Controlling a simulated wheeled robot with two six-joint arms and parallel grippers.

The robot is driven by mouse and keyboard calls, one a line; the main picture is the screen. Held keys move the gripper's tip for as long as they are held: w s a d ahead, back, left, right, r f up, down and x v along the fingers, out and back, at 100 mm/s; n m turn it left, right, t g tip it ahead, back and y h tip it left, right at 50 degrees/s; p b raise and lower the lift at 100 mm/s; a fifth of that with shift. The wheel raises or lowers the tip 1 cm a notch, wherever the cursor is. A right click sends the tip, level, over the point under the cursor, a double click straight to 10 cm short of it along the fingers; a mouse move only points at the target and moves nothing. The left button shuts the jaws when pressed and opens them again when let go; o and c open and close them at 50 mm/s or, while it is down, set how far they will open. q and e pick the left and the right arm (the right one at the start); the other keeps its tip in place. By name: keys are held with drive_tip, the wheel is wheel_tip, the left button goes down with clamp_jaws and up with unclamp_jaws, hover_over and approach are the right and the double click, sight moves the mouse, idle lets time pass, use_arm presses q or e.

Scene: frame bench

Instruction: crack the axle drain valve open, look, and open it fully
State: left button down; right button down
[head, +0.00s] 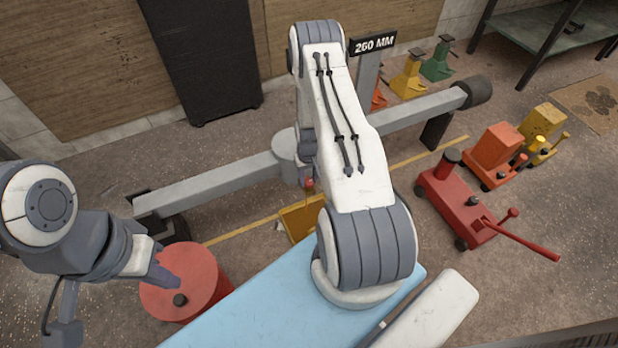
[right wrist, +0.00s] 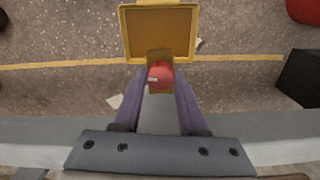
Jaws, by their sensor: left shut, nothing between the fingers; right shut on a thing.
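The grey axle (head: 220,182) runs across the head view, with a round housing in its middle. The drain valve has a red knob (right wrist: 160,76) in front of a brass-coloured body (right wrist: 160,56); the knob also shows in the head view (head: 309,184). My right gripper (right wrist: 161,82) is shut on the red knob, one finger on each side. In the head view my right arm hides most of that gripper. My left gripper (head: 168,280) is shut and empty over the red drum. No liquid stream is visible at the valve.
A yellow tray (right wrist: 128,35) lies on the floor by the valve. The red drum (head: 205,268) stands at lower left. A red floor jack (head: 455,205), orange and yellow jacks, and several small stands are at right. A blue surface (head: 250,315) is in front.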

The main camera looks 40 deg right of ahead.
sight(309, 181)
drive_tip(key=shift+c, duration=2.2)
unclamp_jaws()
wheel_tip(309, 181, up, 10)
drive_tip(key=p, duration=0.3)
drive_tip(key=shift+r+p, duration=0.25)
drive_tip(key=shift+p, duration=0.05)
